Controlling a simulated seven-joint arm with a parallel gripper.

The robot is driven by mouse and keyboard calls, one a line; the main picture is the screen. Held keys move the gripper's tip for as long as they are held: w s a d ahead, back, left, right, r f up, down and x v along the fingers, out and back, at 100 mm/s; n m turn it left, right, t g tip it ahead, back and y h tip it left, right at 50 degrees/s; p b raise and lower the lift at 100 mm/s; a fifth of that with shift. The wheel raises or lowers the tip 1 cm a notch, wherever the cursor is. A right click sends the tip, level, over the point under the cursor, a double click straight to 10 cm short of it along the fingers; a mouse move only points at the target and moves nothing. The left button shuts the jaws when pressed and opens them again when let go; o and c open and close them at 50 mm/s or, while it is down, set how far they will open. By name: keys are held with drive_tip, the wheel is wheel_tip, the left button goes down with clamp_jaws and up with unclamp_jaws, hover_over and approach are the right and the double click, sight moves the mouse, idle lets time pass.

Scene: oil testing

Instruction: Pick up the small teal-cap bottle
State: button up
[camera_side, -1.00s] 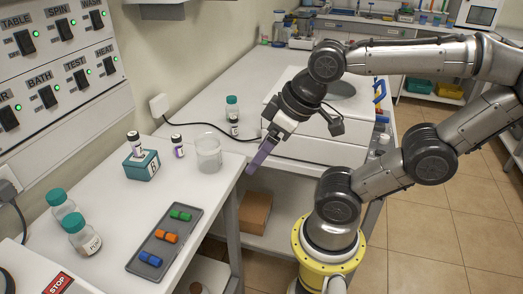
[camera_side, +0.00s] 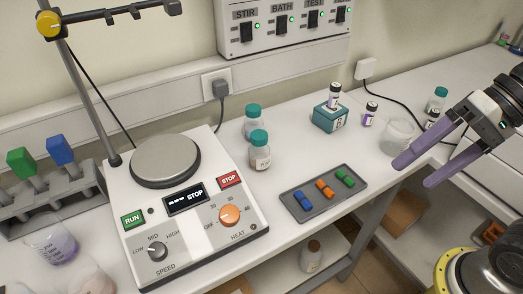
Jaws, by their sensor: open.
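Three clear bottles with teal caps are in view. Two stand close together beside the hotplate, one behind (camera_side: 254,126) and one in front with a white label (camera_side: 260,156). A third teal-cap bottle (camera_side: 436,103) stands on the far bench at the right, just left of my wrist. My gripper (camera_side: 415,173) is at the right, its two long purple fingers apart with nothing between them. The fingers point left and down, in front of the glass beaker and near the bench edge. They are well to the right of the two bottles by the hotplate.
A grey tray (camera_side: 332,206) with blue, orange and green pieces lies on the bench. A teal block (camera_side: 330,120) holds a vial; another vial (camera_side: 370,115) and a glass beaker (camera_side: 398,135) stand nearby. The hotplate (camera_side: 200,240) fills the left front.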

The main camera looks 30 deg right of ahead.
sight(248, 166)
drive_tip(key=w+a+r+m+g+y, duration=0.2)
drive_tip(key=w+a+r+m+y, duration=0.3)
drive_tip(key=w+a, duration=0.35)
drive_tip(key=w+f+m+t+y, duration=0.2)
drive_tip(key=w+m+y, duration=0.35)
drive_tip(key=w, duration=0.75)
drive_tip(key=w+d+f+m+t, duration=0.2)
drive_tip(key=w+f+m+t, duration=0.2)
drive_tip(key=w+f+m, duration=0.35)
drive_tip(key=shift+n+g, duration=0.3)
drive_tip(key=shift+n, duration=0.1)
drive_tip(key=f, duration=0.9)
drive_tip(key=w+f, duration=0.1)
drive_tip(key=f, duration=0.3)
drive_tip(key=shift+a+f, duration=0.4)
drive_tip(key=shift+x, duration=3.25)
clamp_jaws()
